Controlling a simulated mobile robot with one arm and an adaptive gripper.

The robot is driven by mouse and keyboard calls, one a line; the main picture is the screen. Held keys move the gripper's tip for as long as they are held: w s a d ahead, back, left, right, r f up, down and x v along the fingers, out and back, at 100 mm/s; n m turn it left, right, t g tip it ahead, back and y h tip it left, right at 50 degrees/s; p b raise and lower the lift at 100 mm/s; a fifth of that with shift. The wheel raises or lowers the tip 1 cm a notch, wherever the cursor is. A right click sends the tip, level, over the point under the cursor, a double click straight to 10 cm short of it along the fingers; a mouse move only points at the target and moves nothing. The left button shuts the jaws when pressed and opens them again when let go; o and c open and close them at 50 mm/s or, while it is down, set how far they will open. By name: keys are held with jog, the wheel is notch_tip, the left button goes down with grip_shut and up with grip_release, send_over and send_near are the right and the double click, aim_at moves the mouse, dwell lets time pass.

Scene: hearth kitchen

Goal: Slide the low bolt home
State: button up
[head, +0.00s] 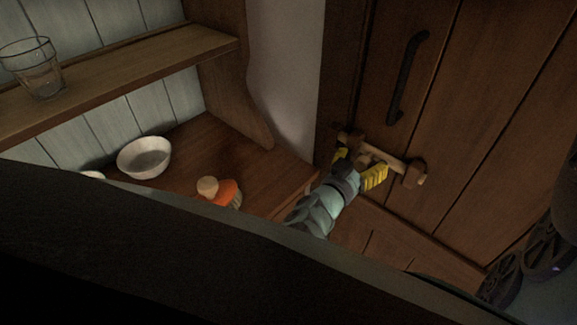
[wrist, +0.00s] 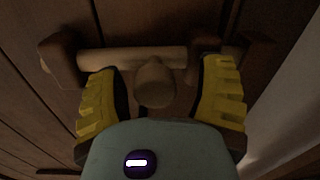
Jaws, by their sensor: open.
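The low bolt is a pale wooden rod (head: 391,162) lying across the lower part of a brown plank door. It passes through a dark wooden bracket (head: 413,173), and its end pokes out beyond it. A second bracket (head: 351,138) sits toward the door's left edge. In the wrist view, the rod (wrist: 130,58) runs from the left bracket (wrist: 63,58) toward the right one (wrist: 257,50), partly behind a finger. A round knob (wrist: 155,84) stands out from it. My gripper (head: 361,167) is open, with yellow fingers on either side of the knob, apart from it.
A black door handle (head: 408,78) is above the bolt. A glass (head: 33,68) stands on the shelf. Dark wheel-like shapes (head: 548,250) are at lower right.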

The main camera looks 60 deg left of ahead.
jog(key=v, duration=1.2)
jog(key=shift+r, duration=0.1)
